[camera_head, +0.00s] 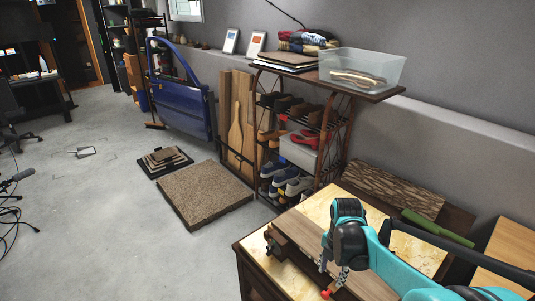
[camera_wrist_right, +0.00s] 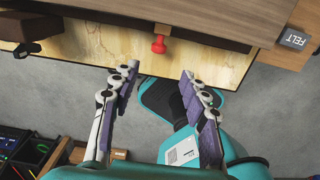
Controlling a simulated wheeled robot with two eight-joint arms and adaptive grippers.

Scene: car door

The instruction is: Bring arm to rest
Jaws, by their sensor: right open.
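My right arm (camera_head: 440,268) comes in from the lower right in the head view and reaches over the marble-topped cabinet (camera_head: 262,254). My right gripper (camera_head: 334,272) points down near the planks at the cabinet's front. In the wrist view the right gripper (camera_wrist_right: 158,72) has its two fingers wide apart with nothing between the pads. A red knob (camera_wrist_right: 158,44) on the wooden piece lies just beyond the fingertips; I cannot tell any contact. My left gripper is in neither view.
A bark-patterned board (camera_head: 393,188) and a green roll (camera_head: 437,229) lie behind the arm. A shoe rack (camera_head: 258,130) with a clear bin (camera_head: 362,68) stands at the wall. A blue car door (camera_head: 183,100) leans farther back. The grey floor (camera_head: 95,210) at left is mostly open.

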